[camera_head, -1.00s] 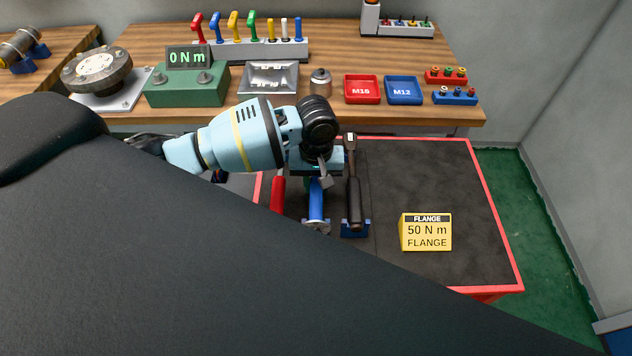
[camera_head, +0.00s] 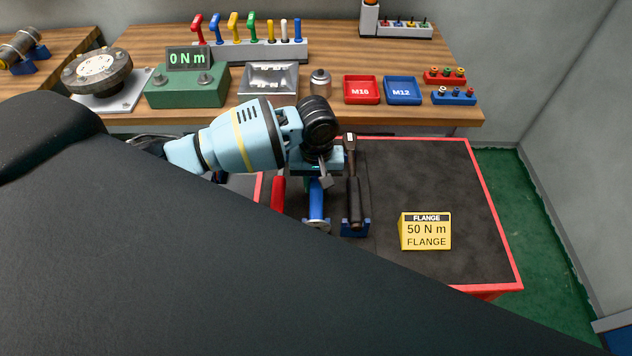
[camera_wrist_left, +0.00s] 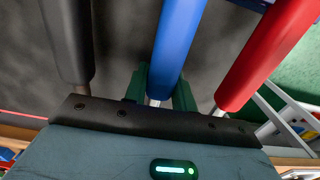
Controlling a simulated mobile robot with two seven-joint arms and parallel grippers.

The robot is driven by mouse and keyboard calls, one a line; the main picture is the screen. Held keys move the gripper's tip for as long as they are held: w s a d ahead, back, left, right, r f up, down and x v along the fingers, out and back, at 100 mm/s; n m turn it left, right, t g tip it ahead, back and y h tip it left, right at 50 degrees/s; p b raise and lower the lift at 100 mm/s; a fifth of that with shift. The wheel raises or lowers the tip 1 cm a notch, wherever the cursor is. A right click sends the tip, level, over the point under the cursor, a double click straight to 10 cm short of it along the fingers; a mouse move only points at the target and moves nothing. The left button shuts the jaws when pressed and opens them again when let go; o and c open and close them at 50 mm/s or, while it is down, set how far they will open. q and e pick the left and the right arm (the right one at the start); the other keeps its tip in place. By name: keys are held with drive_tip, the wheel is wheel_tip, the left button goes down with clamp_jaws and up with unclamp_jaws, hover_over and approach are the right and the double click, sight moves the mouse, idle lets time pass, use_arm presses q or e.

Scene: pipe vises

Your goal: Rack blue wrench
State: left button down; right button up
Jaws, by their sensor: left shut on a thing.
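The blue wrench (camera_head: 316,202) lies lengthwise on the dark mat, between a red-handled wrench (camera_head: 278,193) and a black-handled wrench (camera_head: 353,205). My left gripper (camera_head: 318,180) is over it, pointing down. In the left wrist view the blue handle (camera_wrist_left: 177,45) passes between the green fingers (camera_wrist_left: 160,88), which are shut on it. The black handle (camera_wrist_left: 67,40) and the red handle (camera_wrist_left: 265,50) run to either side, apart from the fingers. The wrench's far part is hidden by my gripper and wrist. My right gripper does not show.
A blue holder (camera_head: 355,229) stands under the black wrench's near end. A yellow flange sign (camera_head: 426,232) stands on the mat to the right. The wooden bench (camera_head: 330,40) behind holds a torque tester (camera_head: 186,84), trays and sockets.

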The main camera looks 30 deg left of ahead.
use_arm(q)
drive_tip(key=shift+s+f, duration=0.2)
drive_tip(key=shift+f, duration=0.2)
drive_tip(key=c, duration=1.5)
unclamp_jaws()
drive_tip(key=o, duration=0.4)
drive_tip(key=shift+w+r, duration=0.1)
drive_tip(key=shift+o, duration=0.2)
drive_tip(key=shift+r, duration=0.1)
drive_tip(key=shift+w+r, duration=0.1)
drive_tip(key=shift+r, duration=3.8)
